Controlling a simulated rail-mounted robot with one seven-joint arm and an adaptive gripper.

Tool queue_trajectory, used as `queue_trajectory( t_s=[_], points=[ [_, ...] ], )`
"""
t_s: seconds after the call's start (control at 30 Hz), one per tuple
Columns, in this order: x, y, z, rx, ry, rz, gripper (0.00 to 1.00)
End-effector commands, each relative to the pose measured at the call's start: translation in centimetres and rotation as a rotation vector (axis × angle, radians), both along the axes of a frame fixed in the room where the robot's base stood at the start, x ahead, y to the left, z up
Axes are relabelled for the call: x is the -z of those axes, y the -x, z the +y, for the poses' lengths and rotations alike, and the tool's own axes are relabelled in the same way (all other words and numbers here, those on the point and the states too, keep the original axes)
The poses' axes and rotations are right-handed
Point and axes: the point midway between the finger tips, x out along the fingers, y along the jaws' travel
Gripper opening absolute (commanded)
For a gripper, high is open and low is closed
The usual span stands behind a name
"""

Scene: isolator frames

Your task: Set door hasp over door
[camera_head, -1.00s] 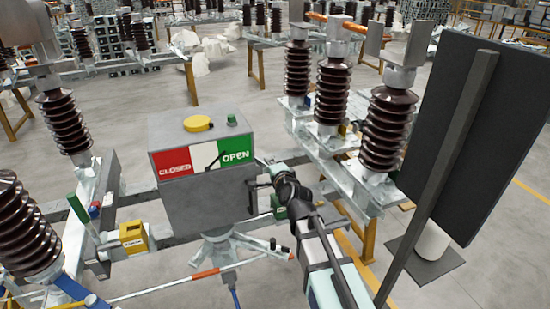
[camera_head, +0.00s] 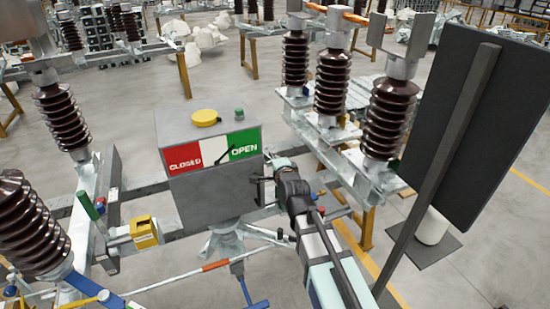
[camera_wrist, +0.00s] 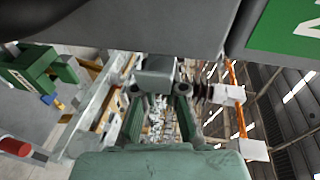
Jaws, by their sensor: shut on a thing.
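The grey control box (camera_head: 212,195) stands upright on the steel frame, with a red CLOSED and green OPEN panel on its front. My gripper (camera_head: 266,182) is at the box's right side, below the OPEN panel. In the wrist view my gripper (camera_wrist: 157,100) has its two green fingers shut on a small grey metal piece (camera_wrist: 155,73), which looks like the door hasp. The piece is close under the grey box face (camera_wrist: 150,25). The door edge is hidden, so I cannot tell whether the hasp lies over it.
Brown ribbed insulators (camera_head: 387,118) stand to the right and left of the box. A large dark panel (camera_head: 470,140) on a post stands at the right.

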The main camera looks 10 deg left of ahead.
Motion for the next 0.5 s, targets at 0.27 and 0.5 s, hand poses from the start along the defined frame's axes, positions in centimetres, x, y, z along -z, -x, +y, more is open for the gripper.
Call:
queue_trajectory(
  t_s=[0.27,0.5],
  points=[
    [-0.07,-0.06,0.01,0.000,-0.001,-0.002,0.37],
    [-0.04,0.04,-0.05,0.000,0.000,-0.001,0.37]
  ],
)
